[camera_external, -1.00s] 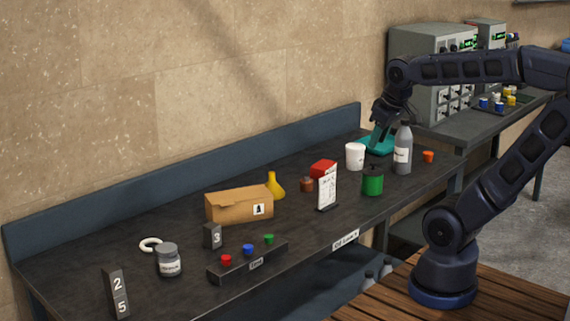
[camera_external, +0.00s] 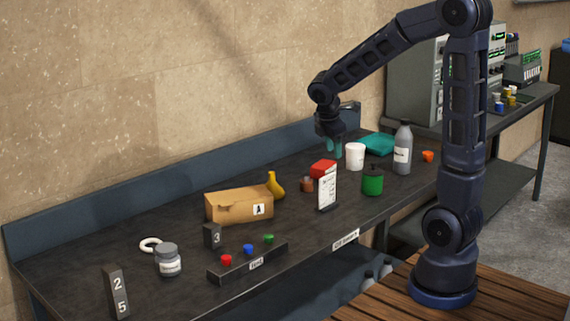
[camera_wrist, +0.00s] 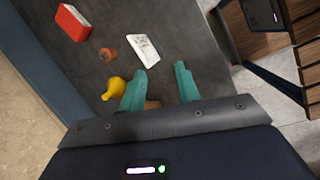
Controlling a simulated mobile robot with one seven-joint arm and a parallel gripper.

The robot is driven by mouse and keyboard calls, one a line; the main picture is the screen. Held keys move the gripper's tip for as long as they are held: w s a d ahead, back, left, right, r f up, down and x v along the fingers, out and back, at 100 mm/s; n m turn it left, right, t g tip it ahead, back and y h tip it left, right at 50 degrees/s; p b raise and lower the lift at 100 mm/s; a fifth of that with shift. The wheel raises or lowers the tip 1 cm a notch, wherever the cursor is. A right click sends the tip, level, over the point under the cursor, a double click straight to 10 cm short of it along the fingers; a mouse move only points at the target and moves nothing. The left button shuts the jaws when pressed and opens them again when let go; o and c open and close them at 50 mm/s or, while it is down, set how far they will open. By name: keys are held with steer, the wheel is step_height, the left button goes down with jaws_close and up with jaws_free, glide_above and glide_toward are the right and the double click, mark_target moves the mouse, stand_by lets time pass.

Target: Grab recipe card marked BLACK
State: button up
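A white card (camera_external: 327,187) stands upright in a small dark holder near the middle of the bench. It carries dark print that is too small to read, so I cannot confirm the BLACK marking. The card also shows in the wrist view (camera_wrist: 144,50), above and between the finger lines. My gripper (camera_external: 334,150), with teal fingers, hangs above the bench behind the card, near the red box and white cup. In the wrist view the fingers (camera_wrist: 160,80) are apart with nothing between them but the view of the bench.
A red box (camera_external: 323,168), a brown jar (camera_external: 306,184) and a yellow flask (camera_external: 275,186) stand near the card. A green can (camera_external: 372,181), white cup (camera_external: 355,156) and grey bottle (camera_external: 402,150) are to its right. A cardboard box (camera_external: 238,206) is left.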

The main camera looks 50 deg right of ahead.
mark_target(327, 176)
steer(key=w+d+f+n, duration=0.1)
steer(key=w+f, duration=0.1)
steer(key=f, duration=0.1)
steer(key=w+d+f+n, duration=0.1)
steer(key=w+f+n, duration=0.1)
steer(key=f, duration=0.2)
steer(key=w+d+f+n+g, duration=0.1)
steer(key=f, duration=0.3)
steer(key=shift+w+d+f+h, duration=0.2)
steer(key=shift+w+d+h, duration=0.2)
steer(key=shift+x, duration=2.65)
steer(key=shift+w+d+r, duration=0.1)
steer(key=shift+w+d, duration=0.05)
steer(key=shift+w, duration=0.05)
jaws_close()
